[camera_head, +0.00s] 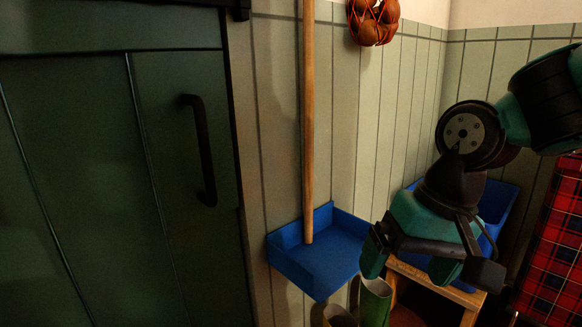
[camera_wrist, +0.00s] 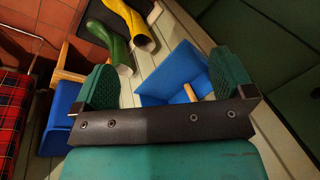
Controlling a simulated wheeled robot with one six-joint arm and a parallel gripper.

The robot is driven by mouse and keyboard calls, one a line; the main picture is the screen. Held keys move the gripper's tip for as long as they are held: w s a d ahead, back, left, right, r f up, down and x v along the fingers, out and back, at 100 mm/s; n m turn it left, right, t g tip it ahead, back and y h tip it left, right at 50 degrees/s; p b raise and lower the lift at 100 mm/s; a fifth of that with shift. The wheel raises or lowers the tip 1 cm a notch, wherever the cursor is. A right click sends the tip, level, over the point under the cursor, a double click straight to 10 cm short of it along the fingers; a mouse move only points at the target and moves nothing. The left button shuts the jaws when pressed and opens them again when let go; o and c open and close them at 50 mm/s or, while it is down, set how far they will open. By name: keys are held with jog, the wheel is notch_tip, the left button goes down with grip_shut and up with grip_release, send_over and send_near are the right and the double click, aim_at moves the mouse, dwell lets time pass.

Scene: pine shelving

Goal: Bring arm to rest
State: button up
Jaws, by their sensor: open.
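My gripper (camera_head: 410,268) hangs at the right of the head view, fingers pointing down, its two green pads wide apart with nothing between them. My arm bends above it, away from the wall. In the wrist view my gripper (camera_wrist: 167,75) shows the same open pads. Past the pads lies a blue dustpan (camera_wrist: 168,78), apart from them. In the head view the dustpan (camera_head: 318,262), with a long upright wooden handle (camera_head: 308,120), is left of my gripper, near the panelled wall.
A dark green door (camera_head: 90,190) with a black handle (camera_head: 200,150) fills the left. A wooden stool (camera_head: 440,290) and a blue bin (camera_head: 497,205) are behind my gripper. A red tartan cloth (camera_head: 553,245) hangs right; a net of onions (camera_head: 374,20) hangs above.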

jog(key=s+a+f+n+b, duration=0.1)
jog(key=s+n, duration=0.2)
jog(key=s, duration=0.2)
jog(key=s+a+f+n, duration=0.1)
jog(key=s+f+n, duration=0.1)
jog(key=s, duration=0.3)
notch_tip(320, 180, up, 38)
jog(key=d+p, duration=0.1)
jog(key=p, duration=3.7)
jog(key=shift+w+y, duration=0.2)
jog(key=shift+y, duration=0.2)
